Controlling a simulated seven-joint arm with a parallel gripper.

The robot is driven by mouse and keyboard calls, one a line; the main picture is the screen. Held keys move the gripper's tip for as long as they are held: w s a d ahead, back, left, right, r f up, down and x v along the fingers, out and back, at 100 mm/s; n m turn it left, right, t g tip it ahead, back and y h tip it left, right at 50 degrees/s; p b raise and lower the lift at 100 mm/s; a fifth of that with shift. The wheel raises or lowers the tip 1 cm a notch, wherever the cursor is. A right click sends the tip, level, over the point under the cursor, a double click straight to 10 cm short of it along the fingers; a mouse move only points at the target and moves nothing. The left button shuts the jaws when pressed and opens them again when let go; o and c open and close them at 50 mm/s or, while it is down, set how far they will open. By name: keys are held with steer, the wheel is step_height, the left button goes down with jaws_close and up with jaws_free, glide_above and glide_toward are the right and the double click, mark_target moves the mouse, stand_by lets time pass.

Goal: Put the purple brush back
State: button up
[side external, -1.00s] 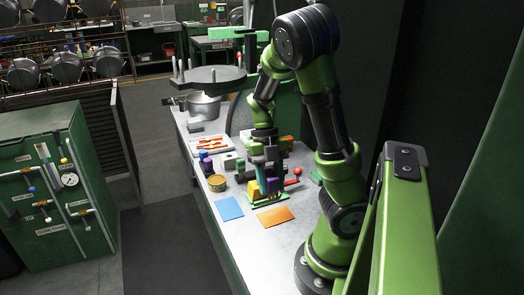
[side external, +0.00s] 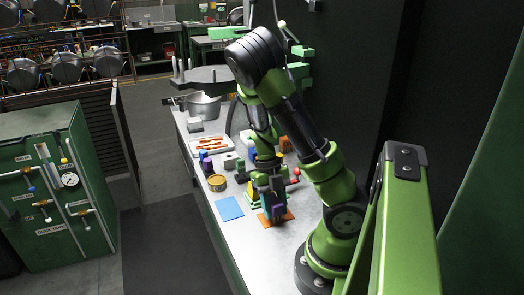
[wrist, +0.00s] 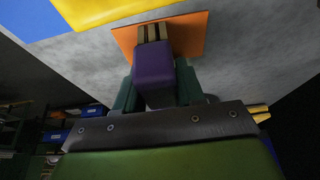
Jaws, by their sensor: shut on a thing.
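The purple brush (wrist: 154,66) is between my gripper's green fingers (wrist: 153,95) in the wrist view, with pale tan strips at its far end over the orange sheet (wrist: 193,32). In the side external view my gripper (side external: 271,208) is low over the orange sheet (side external: 287,215) and shut on the brush, which shows only as a small dark purple patch. I cannot tell whether the brush touches the sheet.
A blue sheet (side external: 229,208) lies left of the orange one. A yellow tin (side external: 217,183), purple blocks (side external: 206,165) and a white tray with orange tools (side external: 210,144) stand further back. A silver pot (side external: 204,106) is at the far end.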

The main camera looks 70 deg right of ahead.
steer(key=shift+f, duration=0.15)
steer(key=o, duration=1)
